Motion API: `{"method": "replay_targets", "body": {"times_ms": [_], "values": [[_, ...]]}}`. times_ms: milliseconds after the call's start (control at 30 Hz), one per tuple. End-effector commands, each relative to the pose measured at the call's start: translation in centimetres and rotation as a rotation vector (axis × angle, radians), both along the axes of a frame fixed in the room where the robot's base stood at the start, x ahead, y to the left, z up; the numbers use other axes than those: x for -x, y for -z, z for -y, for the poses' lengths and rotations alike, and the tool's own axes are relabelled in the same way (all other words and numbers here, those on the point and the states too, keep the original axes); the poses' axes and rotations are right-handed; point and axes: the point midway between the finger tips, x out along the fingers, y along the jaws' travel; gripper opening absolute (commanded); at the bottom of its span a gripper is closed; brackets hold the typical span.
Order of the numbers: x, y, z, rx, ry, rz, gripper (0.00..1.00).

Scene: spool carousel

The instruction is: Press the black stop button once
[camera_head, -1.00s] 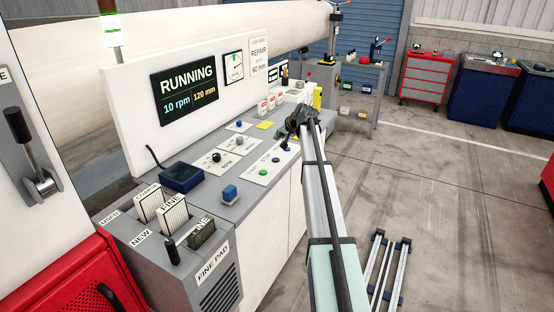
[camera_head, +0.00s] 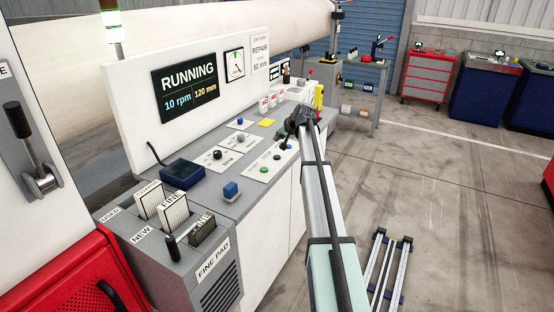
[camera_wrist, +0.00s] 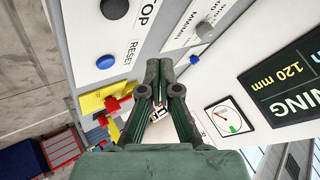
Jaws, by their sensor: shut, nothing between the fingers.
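The black stop button (camera_head: 277,157) sits on a white label plate on the grey console, between a green button (camera_head: 264,170) and my gripper. In the wrist view the black button (camera_wrist: 115,8) is cut by the top edge, beside lettering that reads "TOP". A blue button (camera_wrist: 105,62) marked RESET is below it in that view. My gripper (camera_wrist: 158,66) is shut and empty, its fingertips to the right of both buttons in the wrist view. I see no contact with the black button.
The display (camera_head: 187,80) reads RUNNING, 10 rpm, 120 mm. The floor right of the console is largely open.

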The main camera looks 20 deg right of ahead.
Motion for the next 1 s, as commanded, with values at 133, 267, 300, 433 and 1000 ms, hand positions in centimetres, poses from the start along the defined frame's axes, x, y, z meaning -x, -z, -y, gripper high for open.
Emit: {"method": "replay_targets", "body": {"times_ms": [133, 267, 300, 433, 1000], "values": [[0.0, 2.3, 0.0, -0.001, 0.000, -0.001, 0.00], [0.1, 3.9, 0.0, 0.000, 0.000, 0.000, 0.00], [0.0, 4.5, 0.0, 0.000, 0.000, 0.000, 0.00], [0.0, 5.7, 0.0, 0.000, 0.000, 0.000, 0.00], [0.0, 6.2, 0.0, 0.000, 0.000, 0.000, 0.00]]}}
